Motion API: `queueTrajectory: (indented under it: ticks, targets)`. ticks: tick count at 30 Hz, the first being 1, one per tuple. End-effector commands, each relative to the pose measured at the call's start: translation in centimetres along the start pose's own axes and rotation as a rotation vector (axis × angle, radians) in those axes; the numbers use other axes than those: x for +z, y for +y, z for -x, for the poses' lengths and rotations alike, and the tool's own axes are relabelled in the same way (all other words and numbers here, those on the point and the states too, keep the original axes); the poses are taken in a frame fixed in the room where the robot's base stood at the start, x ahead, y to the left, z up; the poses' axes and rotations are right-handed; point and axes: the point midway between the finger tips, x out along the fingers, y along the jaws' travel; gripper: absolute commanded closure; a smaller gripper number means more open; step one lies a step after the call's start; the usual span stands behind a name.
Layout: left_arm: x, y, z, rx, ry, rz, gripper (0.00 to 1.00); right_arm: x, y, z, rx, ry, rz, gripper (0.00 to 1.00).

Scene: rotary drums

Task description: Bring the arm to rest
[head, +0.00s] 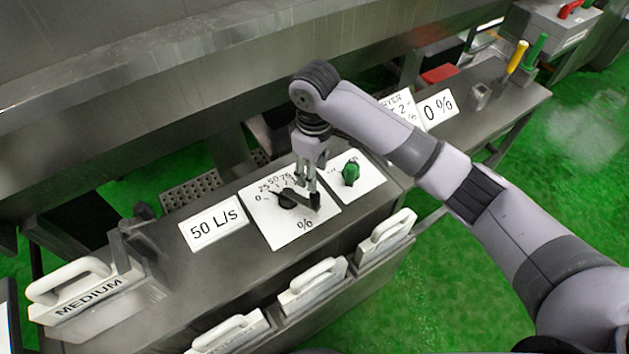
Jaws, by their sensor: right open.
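My right arm comes in from the lower right and bends down over the steel counter. My right gripper (309,190) points down, open, over the white dial plate (306,226) marked "%". A black knob (288,201) on that plate is right beside its fingers; I cannot tell whether they touch it. A green knob (350,173) sits on a smaller white plate to the right, apart from the gripper. My left gripper is not in view.
A "50 L/s" sign (213,223) and a "0 %" sign (438,107) flank the plates. White-handled panels, one labelled "MEDIUM" (90,296), line the counter's left end and front. Yellow (517,57) and green handles stand at the far right. Green floor lies beyond.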

Motion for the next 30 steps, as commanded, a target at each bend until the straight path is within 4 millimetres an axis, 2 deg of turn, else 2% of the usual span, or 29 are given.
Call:
queueTrajectory:
  ticks: [6,21,23,26,30]
  targets:
    - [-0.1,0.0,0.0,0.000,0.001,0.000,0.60,0.0,0.0,1.0,0.000,0.000,0.000,0.58]
    - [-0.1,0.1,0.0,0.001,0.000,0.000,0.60,0.0,-0.3,0.7,-0.005,0.004,0.001,0.58]
    - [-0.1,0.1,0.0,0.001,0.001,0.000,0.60,0.1,-0.9,0.1,-0.016,0.016,0.004,0.58]
    - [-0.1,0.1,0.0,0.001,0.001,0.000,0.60,0.4,-3.0,-1.5,-0.049,0.060,0.001,0.58]
    - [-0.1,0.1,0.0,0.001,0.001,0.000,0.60,1.5,-6.6,-4.2,-0.105,0.165,-0.041,0.58]
